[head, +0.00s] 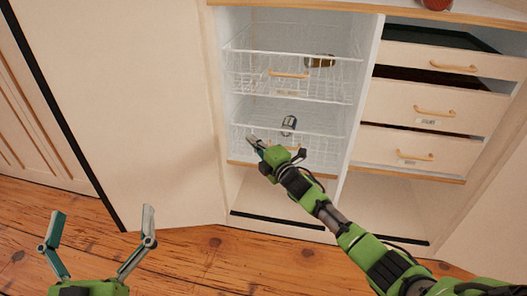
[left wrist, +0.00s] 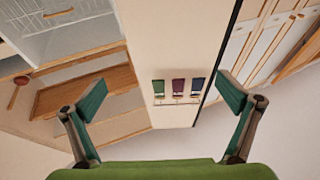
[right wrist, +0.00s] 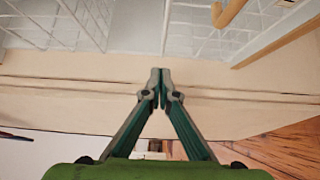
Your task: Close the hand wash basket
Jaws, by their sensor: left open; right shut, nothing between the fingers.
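Two white wire baskets sit one above the other in the cabinet's left column. The upper basket (head: 255,80) has a wooden handle (head: 289,74) and holds a dark and yellow item (head: 320,61). The lower basket (head: 325,150) holds a small dark-blue and white item (head: 289,123); its handle is partly hidden by my right arm. Labels under the handles are too small to read, so I cannot tell which is the hand wash basket. My right gripper (head: 256,143) is shut and empty at the lower basket's front left; contact is unclear. My left gripper (head: 103,232) is open and empty, away from the baskets.
Three wooden-handled drawers (head: 432,108) stand right of the baskets, with dark gaps above the upper ones. A large pale panel (head: 150,120) stands to the left. Wooden floor (head: 200,255) lies in front. Three coloured tags (left wrist: 178,88) hang on a panel in the left wrist view.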

